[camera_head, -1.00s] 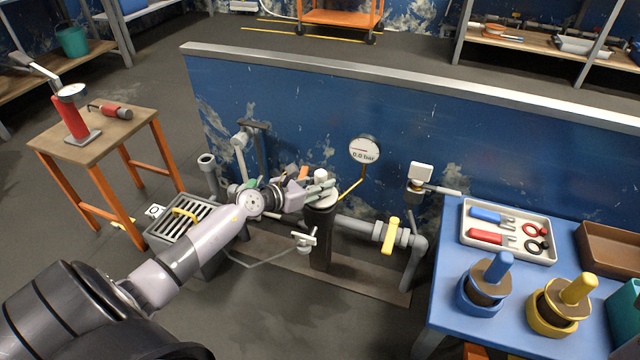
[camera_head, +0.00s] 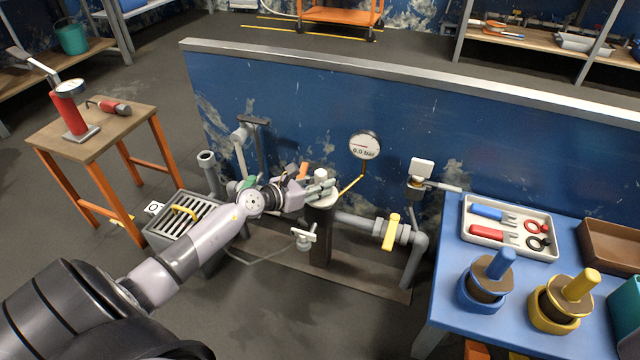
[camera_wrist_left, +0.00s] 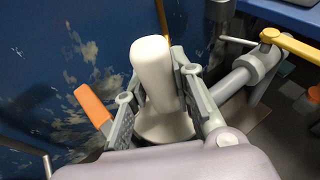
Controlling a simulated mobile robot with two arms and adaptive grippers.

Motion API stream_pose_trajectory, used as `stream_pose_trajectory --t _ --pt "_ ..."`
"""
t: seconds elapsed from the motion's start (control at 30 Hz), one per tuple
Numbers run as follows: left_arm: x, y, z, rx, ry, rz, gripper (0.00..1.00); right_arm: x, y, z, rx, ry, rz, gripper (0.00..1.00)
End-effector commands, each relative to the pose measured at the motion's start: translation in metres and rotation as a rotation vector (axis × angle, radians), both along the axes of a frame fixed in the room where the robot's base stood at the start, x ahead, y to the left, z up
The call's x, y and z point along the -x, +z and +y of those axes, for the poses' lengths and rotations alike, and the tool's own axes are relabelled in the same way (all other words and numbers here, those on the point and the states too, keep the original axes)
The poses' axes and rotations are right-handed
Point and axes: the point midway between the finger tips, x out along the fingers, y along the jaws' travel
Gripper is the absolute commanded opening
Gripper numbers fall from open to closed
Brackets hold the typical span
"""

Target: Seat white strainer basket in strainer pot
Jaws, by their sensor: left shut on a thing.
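The strainer pot (camera_head: 319,236) is a dark upright cylinder in the pipe run in front of the blue wall. The white strainer basket (camera_wrist_left: 152,72) has a thick upright handle that flares to a wide white base in the left wrist view. In the head view, its white top (camera_head: 320,174) shows above the pot's mouth. My left gripper (camera_head: 320,187) comes in from the left and is shut on the handle, with one finger on each side. The basket's lower part is hidden, so I cannot tell how deep it sits. My right gripper is out of view.
A pressure gauge (camera_head: 365,146) stands behind the pot on a yellow stem. A yellow-handled valve (camera_head: 391,232) is to its right, and a small white tap (camera_head: 304,236) is at its front left. A blue table (camera_head: 450,270) with tools stands at right. An orange handle (camera_wrist_left: 92,106) is beside the gripper.

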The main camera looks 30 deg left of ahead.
Motion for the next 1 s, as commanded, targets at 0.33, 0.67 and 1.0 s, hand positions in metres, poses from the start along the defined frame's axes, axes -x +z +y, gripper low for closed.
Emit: stream_pose_trajectory --t 0.33,0.67,1.0 --pt "-0.0006 0.0015 0.0005 0.0 0.001 -0.003 0.0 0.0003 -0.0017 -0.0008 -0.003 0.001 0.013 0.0" --pt "-0.0003 0.0008 0.0001 0.0 0.0 -0.001 0.41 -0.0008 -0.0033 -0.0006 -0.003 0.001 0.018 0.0" --pt "0.0004 -0.0009 -0.0001 0.001 -0.001 0.002 0.47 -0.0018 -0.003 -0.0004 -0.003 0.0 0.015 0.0"
